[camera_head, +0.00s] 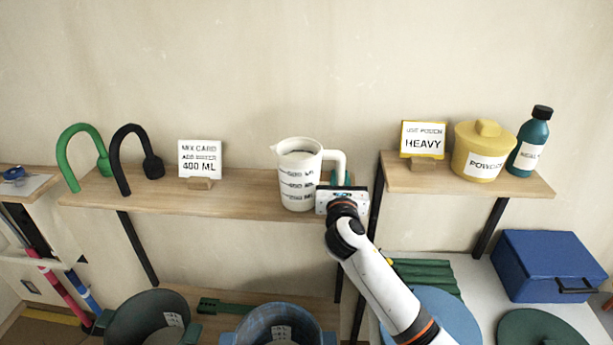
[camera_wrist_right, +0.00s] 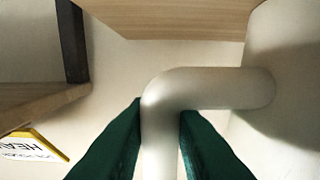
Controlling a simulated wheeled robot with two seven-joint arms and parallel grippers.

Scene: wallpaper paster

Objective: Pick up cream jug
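The cream jug (camera_head: 298,180) is a white measuring jug with dark volume marks. It stands upright on the middle wooden shelf, its spout to the left and its handle to the right. My right gripper (camera_head: 342,180) is at the handle, coming from the front. In the right wrist view the green fingers (camera_wrist_right: 161,125) lie along both sides of the pale handle (camera_wrist_right: 200,90) with no clear gap, so they look shut on it. The jug's body (camera_wrist_right: 285,80) is at the right there. My left gripper is not in view.
The middle shelf (camera_head: 240,201) also holds a mix card (camera_head: 200,158) and green and black hooks. The right shelf (camera_head: 440,182) has a HEAVY sign (camera_head: 423,140), a yellow powder tub (camera_head: 483,155) and a teal bottle (camera_head: 530,145). Buckets (camera_head: 150,318) are below.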

